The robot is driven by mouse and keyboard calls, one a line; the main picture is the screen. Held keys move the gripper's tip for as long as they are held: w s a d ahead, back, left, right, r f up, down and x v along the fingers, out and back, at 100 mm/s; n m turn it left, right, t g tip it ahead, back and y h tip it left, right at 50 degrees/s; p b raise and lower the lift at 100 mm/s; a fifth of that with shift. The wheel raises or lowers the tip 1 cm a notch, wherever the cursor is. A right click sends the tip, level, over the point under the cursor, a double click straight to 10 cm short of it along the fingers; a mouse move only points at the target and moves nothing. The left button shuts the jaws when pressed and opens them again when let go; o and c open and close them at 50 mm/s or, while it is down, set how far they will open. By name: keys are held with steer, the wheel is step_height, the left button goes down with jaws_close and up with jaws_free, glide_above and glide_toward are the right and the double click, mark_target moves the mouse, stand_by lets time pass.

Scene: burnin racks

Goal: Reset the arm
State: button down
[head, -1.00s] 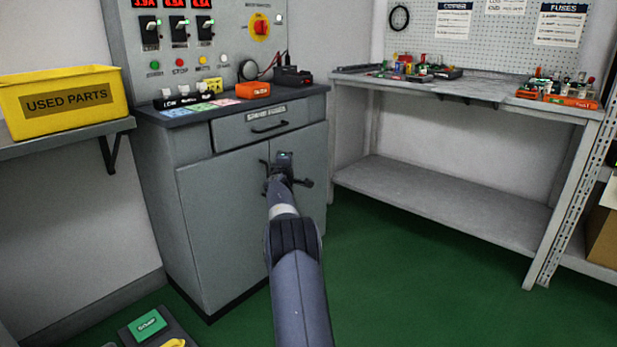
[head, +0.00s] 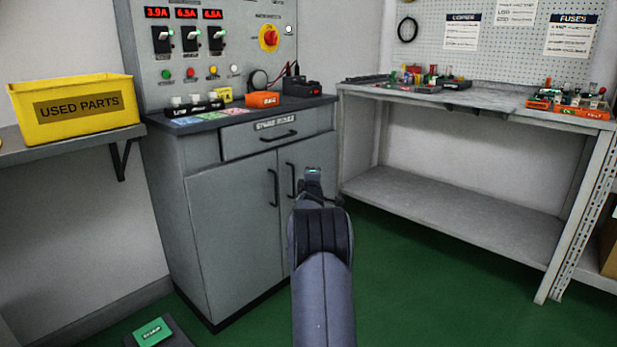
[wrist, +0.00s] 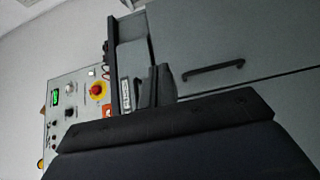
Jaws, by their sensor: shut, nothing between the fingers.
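My arm reaches forward from the bottom of the head view, with its dark grey forearm nearest. My gripper (head: 314,187) shows small and partly hidden beyond the forearm, in front of the right door of the grey cabinet (head: 228,230). In the wrist view its dark fingers (wrist: 155,87) are together, with nothing held between them. The cabinet doors look closed, and their two black handles (head: 273,188) are in view. One handle (wrist: 213,70) also shows in the wrist view, apart from the fingers.
A control panel (head: 180,85) stands on the cabinet. A yellow used-parts bin (head: 75,108) sits on the left shelf. A grey workbench (head: 440,97) with small parts is at right. Green floor (head: 430,290) is open between. A dark tray with a green block (head: 152,332) is at lower left.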

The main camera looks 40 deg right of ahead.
stand_by(0.4)
steer(key=w+p, duration=0.2)
steer(key=w, duration=0.8)
steer(key=shift+a, duration=0.4)
steer(key=shift+s, duration=0.1)
stand_by(0.4)
